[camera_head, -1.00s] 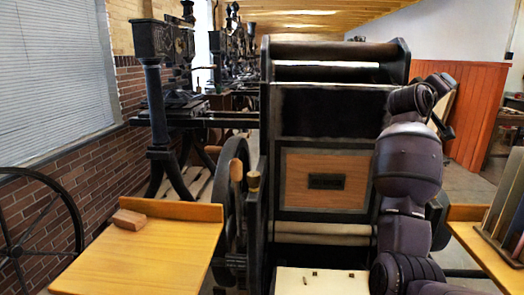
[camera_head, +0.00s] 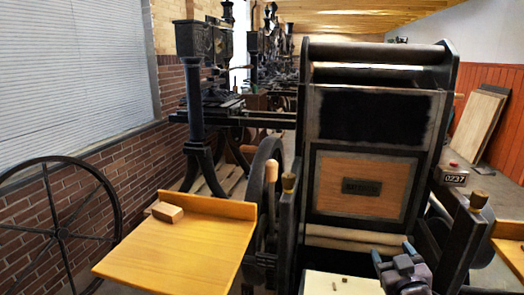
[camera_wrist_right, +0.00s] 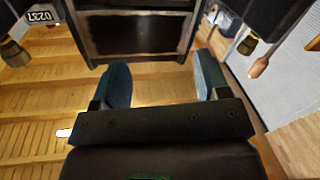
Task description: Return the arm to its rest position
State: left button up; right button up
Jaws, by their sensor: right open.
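My right gripper (camera_head: 393,252) is low in the head view, in front of the lower right part of the black hand press (camera_head: 325,195). In the right wrist view its two blue-grey fingers (camera_wrist_right: 162,75) stand wide apart, with nothing between them. The press's framed panel, with a wooden plate (camera_head: 360,185) and dark label, stands beyond the gripper. A pale board (camera_head: 335,284) lies at the bottom, just left of the gripper. My left gripper is not in view.
A wooden side table (camera_head: 170,245) with a small wooden block (camera_head: 167,212) stands left of the press. A spoked wheel (camera_head: 62,232) is at far left. A counter marked 0237 (camera_head: 454,178) sits on the right, and another table edge (camera_head: 508,253) beyond it.

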jog(key=s+a+f+g, duration=0.1)
jog(key=s+f+g, duration=0.2)
jog(key=s+f, duration=0.9)
jog(key=s+a+f+m+g+y, duration=0.1)
jog(key=s+f+g, duration=0.3)
jog(key=s+f, duration=0.8)
jog(key=s+a, duration=0.1)
jog(key=s, duration=0.5)
jog(key=shift+s, duration=0.2)
jog(key=shift+a, duration=0.1)
